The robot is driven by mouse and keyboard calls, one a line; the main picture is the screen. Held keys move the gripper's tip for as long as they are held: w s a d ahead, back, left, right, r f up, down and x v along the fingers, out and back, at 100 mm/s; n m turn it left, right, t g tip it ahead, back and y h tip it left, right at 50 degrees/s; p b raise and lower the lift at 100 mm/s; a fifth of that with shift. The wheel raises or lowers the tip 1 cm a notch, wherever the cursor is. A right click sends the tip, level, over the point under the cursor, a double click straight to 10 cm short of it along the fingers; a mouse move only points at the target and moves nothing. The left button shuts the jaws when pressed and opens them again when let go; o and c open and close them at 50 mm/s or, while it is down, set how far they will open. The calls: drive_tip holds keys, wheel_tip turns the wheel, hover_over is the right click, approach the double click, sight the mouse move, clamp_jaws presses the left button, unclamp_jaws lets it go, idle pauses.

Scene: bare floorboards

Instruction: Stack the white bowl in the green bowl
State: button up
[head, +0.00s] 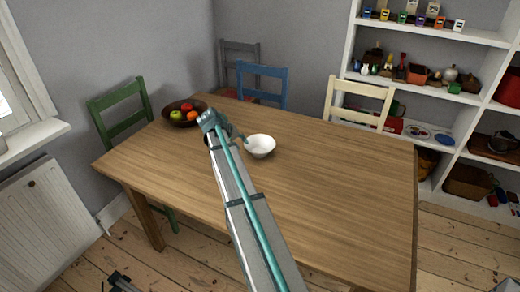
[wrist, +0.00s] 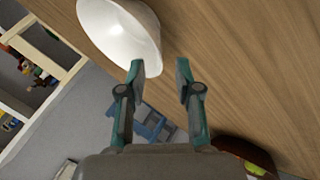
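The white bowl (head: 260,147) stands upright on the wooden table (head: 330,185), near its far edge. It also shows in the wrist view (wrist: 122,32), at the top left. My gripper (head: 244,139) is just left of the white bowl in the head view.
A brown bowl (head: 171,106) with fruit stands at the table's far left corner; it shows at the wrist view's lower right (wrist: 262,158). Green (head: 122,101), blue (head: 263,75) and cream (head: 360,88) chairs stand around the table. The table's right half is clear.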

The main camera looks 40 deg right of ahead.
sight(260, 148)
drive_tip(key=shift+p+x, duration=0.55)
drive_tip(key=shift+x, duration=2.75)
drive_tip(key=shift+s, duration=0.15)
clamp_jaws()
